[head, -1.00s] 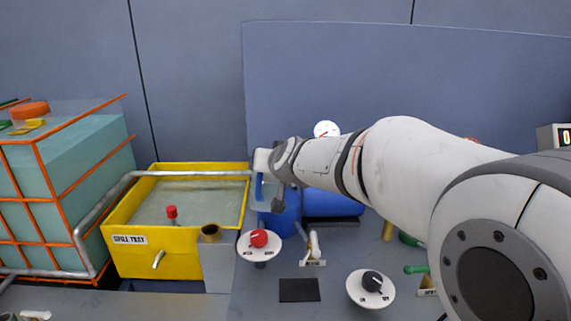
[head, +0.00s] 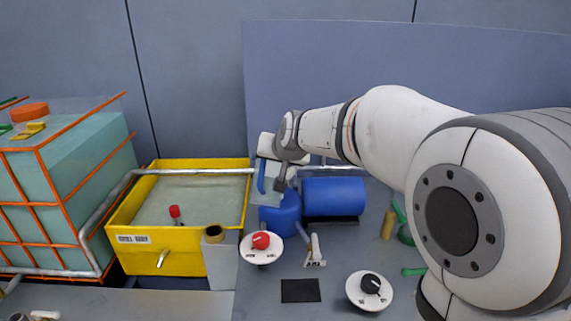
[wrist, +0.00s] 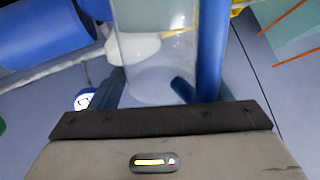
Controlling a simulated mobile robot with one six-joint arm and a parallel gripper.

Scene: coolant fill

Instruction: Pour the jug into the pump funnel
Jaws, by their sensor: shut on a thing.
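The clear jug (head: 268,188) with a blue handle (head: 261,177) is held in front of the back panel, above the blue pump body (head: 281,215). It looks tilted. My gripper (head: 281,184) is shut on the jug at its handle side. In the wrist view the jug's clear wall (wrist: 155,75) and blue handle (wrist: 212,50) stand just beyond my gripper's dark edge. A pale round shape (wrist: 132,48) shows through or behind the jug; I cannot tell what it is. I cannot make out the pump funnel; the jug and my wrist cover the area over the pump.
A blue motor (head: 333,196) sits right of the pump. A yellow spill tray (head: 130,258) and an orange-caged tank (head: 60,190) are at left. A red-knob dial (head: 261,241) and a black-knob dial (head: 370,286) stand in front. A metal pipe (head: 190,172) crosses the tray's back.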

